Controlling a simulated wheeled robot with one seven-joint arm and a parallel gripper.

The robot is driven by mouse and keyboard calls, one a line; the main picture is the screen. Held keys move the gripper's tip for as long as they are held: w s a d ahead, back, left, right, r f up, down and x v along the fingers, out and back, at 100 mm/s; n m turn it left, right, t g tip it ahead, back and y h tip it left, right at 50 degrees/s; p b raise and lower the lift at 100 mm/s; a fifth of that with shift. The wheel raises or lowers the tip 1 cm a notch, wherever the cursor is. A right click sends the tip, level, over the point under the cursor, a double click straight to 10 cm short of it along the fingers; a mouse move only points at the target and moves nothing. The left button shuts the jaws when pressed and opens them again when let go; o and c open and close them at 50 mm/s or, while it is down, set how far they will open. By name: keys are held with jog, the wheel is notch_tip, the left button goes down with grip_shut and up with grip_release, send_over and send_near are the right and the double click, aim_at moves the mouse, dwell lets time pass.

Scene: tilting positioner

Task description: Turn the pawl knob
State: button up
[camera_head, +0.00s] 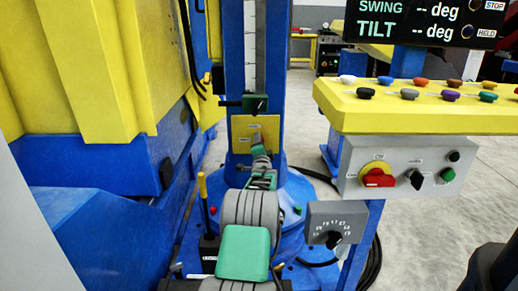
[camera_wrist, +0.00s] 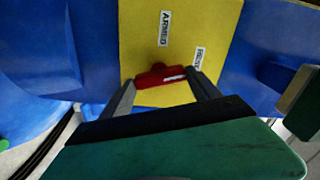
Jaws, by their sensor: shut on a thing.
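The pawl knob (camera_wrist: 157,77) is a red bar-shaped knob with a white mark, on a yellow plate (camera_wrist: 215,20) in the wrist view. Its white mark points right, toward the lower of two labels. The upper label (camera_wrist: 164,29) reads "ARMED"; the other (camera_wrist: 198,59) is partly hidden by a finger. My gripper (camera_wrist: 160,82) is shut on the knob, one finger at each end of it.
A dark green block (camera_head: 256,104) sits on the column's scale just above the plate. A yellow-tipped lever (camera_head: 204,200) stands left of my arm, and a grey dial box (camera_head: 337,222) right of it. A control console (camera_head: 420,120) stands further right. Big yellow-and-blue machinery (camera_head: 110,70) fills the left.

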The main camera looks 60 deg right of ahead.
jog(key=shift+s+d+r, duration=0.15)
jog(key=shift+s+r, duration=0.05)
jog(key=shift+s, duration=0.1)
jog(key=o, duration=1.2)
jog(key=shift+s+d+f, duration=0.1)
jog(key=shift+s, duration=0.1)
jog(key=shift+o, duration=0.9)
jog(key=shift+w+a, duration=0.2)
jog(key=shift+w, duration=0.2)
jog(key=shift+f, duration=0.1)
jog(key=p+v, duration=0.2)
jog(key=v, duration=0.5)
jog(key=shift+a, duration=0.4)
